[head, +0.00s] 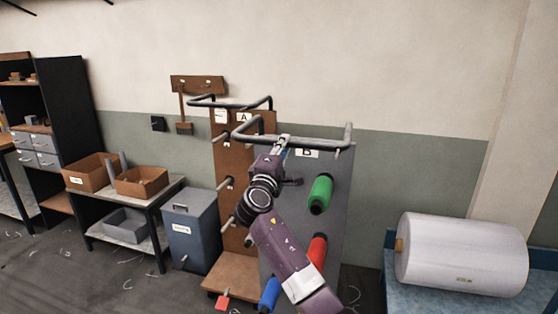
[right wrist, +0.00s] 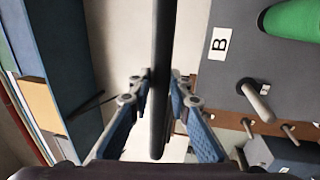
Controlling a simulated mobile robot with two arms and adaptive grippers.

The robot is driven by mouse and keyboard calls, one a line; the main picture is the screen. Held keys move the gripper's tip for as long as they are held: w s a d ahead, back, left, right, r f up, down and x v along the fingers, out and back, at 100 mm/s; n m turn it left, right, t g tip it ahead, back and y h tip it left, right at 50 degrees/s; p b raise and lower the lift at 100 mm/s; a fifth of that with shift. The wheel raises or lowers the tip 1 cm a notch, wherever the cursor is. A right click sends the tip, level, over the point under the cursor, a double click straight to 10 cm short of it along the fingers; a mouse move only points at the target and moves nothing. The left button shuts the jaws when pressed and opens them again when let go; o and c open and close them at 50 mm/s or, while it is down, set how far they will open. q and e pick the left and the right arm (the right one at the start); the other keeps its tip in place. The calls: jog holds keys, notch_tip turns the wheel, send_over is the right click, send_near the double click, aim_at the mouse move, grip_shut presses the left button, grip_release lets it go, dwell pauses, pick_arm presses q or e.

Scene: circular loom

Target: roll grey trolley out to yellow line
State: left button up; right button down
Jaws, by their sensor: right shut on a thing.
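The grey trolley (head: 338,210) is an upright grey panel with a "B" label, a bent metal handle (head: 310,142) on top, and green, red and blue spools on its pegs. My right gripper (head: 281,145) is at the left part of that handle. In the right wrist view, the fingers (right wrist: 162,85) are shut on the dark handle bar, one on each side. My right arm hides part of the panel. The trolley's base is out of view, and no yellow line shows. My left gripper is not in view.
A brown trolley (head: 229,160) labelled "A" stands close at the left. A grey bin (head: 190,235) and a bench with cardboard boxes (head: 142,181) are further left. A large white roll (head: 462,255) lies on a blue table (head: 400,292) at the right.

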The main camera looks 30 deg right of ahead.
jog(key=x, duration=0.3)
jog(key=shift+w+f+b, duration=0.15)
jog(key=shift+w+b, duration=0.05)
jog(key=shift+b, duration=0.15)
jog(key=c, duration=1.8)
grip_release()
jog(key=shift+s+a, duration=0.1)
jog(key=shift+s, duration=0.1)
jog(key=shift+s+a+f, duration=0.1)
jog(key=shift+a+f, duration=0.05)
jog(key=shift+a, duration=0.05)
jog(key=v, duration=1.1)
jog(key=shift+s, duration=0.2)
jog(key=shift+o, duration=0.2)
jog(key=shift+a, duration=0.1)
